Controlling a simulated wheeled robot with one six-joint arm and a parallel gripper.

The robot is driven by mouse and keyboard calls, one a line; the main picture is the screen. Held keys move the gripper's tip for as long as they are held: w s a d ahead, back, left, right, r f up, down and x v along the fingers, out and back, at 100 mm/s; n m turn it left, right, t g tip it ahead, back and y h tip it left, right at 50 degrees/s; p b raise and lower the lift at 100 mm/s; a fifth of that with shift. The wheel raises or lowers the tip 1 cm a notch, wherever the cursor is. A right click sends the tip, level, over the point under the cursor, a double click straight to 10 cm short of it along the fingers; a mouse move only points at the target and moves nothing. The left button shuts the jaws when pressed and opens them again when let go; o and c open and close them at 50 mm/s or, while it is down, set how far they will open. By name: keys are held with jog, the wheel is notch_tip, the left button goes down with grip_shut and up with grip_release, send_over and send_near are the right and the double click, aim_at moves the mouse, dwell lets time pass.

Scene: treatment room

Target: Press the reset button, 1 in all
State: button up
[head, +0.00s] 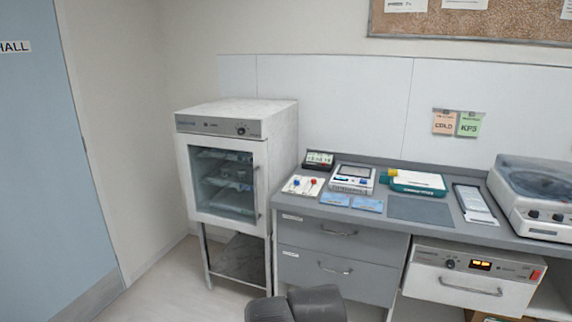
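No button marked as reset can be read at this size. A small white panel (303,185) with red and blue knobs lies at the left end of the grey counter. A white device with a screen (353,179) stands to its right. A dark digital timer (320,159) stands behind the panel. A white heated drawer unit under the counter (472,278) has a knob, a lit orange display and a red-orange switch (536,275). Dark grey parts of my arm show at the bottom edge. My gripper's fingertips cannot be made out.
A glass-door cabinet (226,180) stands left of the counter (418,209). Blue cards (367,204), a grey mat, a green-and-white box (416,183) and a tray (477,204) lie on the counter. A lidded machine (540,190) stands at right. Floor is free at left.

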grip_shut()
dwell(0.5)
dwell(0.8)
jog(key=w+a+r+t+y+p, duration=0.2)
jog(key=w+a+r+y, duration=0.1)
jog(key=w+a, duration=1.4)
jog(key=w+a+r+t+y+p, duration=0.2)
jog(key=w+a+r+t+y, duration=0.1)
jog(key=w+a, duration=1.4)
jog(key=w+r+y, duration=0.1)
jog(key=w+r, duration=0.1)
jog(key=w, duration=0.4)
jog(key=shift+w+m+t, duration=0.3)
jog(key=shift+w, duration=0.05)
jog(key=shift+f, duration=0.1)
